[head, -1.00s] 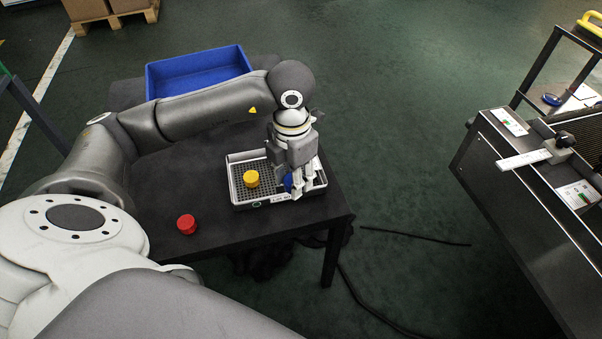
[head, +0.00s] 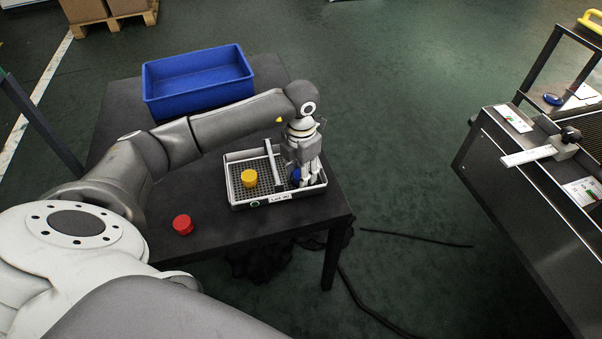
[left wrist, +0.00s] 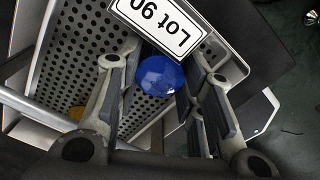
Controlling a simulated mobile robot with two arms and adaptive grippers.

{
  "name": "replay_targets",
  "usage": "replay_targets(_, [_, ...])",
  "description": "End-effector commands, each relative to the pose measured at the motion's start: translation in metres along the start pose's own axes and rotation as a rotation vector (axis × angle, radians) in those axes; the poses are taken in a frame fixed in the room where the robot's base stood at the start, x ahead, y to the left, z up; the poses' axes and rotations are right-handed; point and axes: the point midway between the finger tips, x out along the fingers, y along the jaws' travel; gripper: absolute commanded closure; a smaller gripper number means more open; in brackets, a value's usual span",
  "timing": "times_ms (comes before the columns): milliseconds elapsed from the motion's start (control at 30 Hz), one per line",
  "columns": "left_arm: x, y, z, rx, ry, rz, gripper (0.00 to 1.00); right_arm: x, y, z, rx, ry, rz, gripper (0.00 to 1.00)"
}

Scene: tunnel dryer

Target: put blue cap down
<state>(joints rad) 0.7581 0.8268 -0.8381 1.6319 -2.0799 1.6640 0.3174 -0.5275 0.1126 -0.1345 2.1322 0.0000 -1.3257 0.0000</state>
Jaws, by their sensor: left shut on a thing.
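The blue cap (head: 296,174) is between the fingers of my left gripper (head: 304,182), at the right part of the perforated metal tray (head: 228,180). In the left wrist view the cap (left wrist: 160,76) shows as a blue faceted disc between the two fingers, near the tray's Lot 90 label (left wrist: 160,25). My left gripper is shut on it and points down over the compartment right of the divider bar (head: 272,160). Whether the cap touches the tray floor, I cannot tell. The fingers partly hide it in the head view. My right gripper is not in view.
A yellow cap (head: 249,178) stands in the tray left of the divider. A red cap (head: 183,224) is on the dark table (head: 225,228) outside the tray. A blue bin (head: 198,85) stands at the back. A metal machine (head: 530,170) is at the right.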

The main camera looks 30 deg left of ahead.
Motion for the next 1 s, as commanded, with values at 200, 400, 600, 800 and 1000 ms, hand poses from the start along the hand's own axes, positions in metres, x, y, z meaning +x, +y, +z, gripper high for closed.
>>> replay_targets(200, [0.002,0.0,0.0,0.0,-0.001,0.0,0.77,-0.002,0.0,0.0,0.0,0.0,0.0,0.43])
replay_targets(400, [0.004,0.0,0.0,0.0,-0.001,0.0,0.77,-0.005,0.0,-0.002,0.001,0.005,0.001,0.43])
replay_targets(600, [0.004,0.0,0.0,0.0,-0.001,0.0,0.56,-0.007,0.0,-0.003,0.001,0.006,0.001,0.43])
replay_targets(800, [0.004,0.0,0.0,0.0,-0.001,0.0,0.56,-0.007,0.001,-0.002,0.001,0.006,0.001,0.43])
replay_targets(1000, [-0.007,0.001,0.001,0.0,-0.004,0.001,0.56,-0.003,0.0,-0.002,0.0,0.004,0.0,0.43])
